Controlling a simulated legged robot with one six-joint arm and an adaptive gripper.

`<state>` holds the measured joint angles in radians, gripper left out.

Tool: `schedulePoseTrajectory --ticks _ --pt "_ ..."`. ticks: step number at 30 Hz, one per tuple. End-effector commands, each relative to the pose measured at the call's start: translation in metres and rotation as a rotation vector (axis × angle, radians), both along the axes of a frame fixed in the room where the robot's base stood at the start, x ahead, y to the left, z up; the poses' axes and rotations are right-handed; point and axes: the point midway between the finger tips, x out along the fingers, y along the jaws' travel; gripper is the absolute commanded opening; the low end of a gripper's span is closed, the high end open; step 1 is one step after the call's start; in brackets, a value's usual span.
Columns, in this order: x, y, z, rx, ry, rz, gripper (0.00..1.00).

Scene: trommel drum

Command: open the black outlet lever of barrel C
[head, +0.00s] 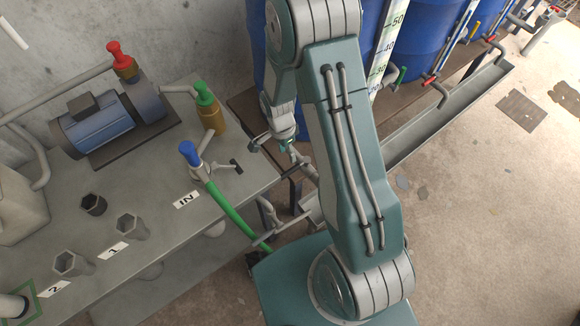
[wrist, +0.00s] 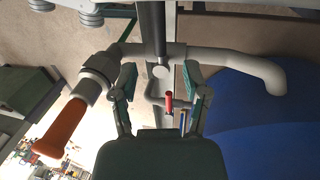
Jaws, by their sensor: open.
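My gripper (wrist: 159,71) is open in the wrist view, with one finger on each side of a black bar-shaped lever (wrist: 157,30). The lever's pale round end lies between the fingertips, and I cannot tell whether either finger touches it. A grey outlet pipe (wrist: 225,54) crosses behind the lever and bends down toward a blue barrel (wrist: 265,125) on the right. No barrel letter is readable. In the head view my gripper (head: 290,149) is small beside the table edge, partly hidden by my arm, and I cannot make out the black lever there.
An orange handle (wrist: 62,128) on a grey fitting is left of my gripper. Small red (wrist: 169,102) and blue levers show beyond the jaws. In the head view, a grey trough (head: 450,110) runs below the blue barrels (head: 415,35), and a workbench (head: 150,195) holds a pump and valves.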

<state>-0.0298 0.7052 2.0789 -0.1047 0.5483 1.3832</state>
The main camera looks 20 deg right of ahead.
Motion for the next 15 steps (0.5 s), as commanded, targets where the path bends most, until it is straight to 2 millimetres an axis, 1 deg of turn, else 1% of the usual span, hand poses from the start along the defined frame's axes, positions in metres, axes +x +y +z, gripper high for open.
schedulePoseTrajectory --ticks 1,3,9,12,15 --pt "-0.003 -0.001 -0.011 -0.001 0.006 0.0 0.59" --pt "-0.006 -0.001 -0.024 -0.001 0.005 0.0 0.59" --pt "-0.012 -0.004 -0.057 0.0 0.003 0.002 0.59" --pt "-0.013 -0.004 -0.067 0.0 0.002 0.001 0.59" --pt "-0.015 -0.005 -0.074 0.0 0.002 0.002 0.59"
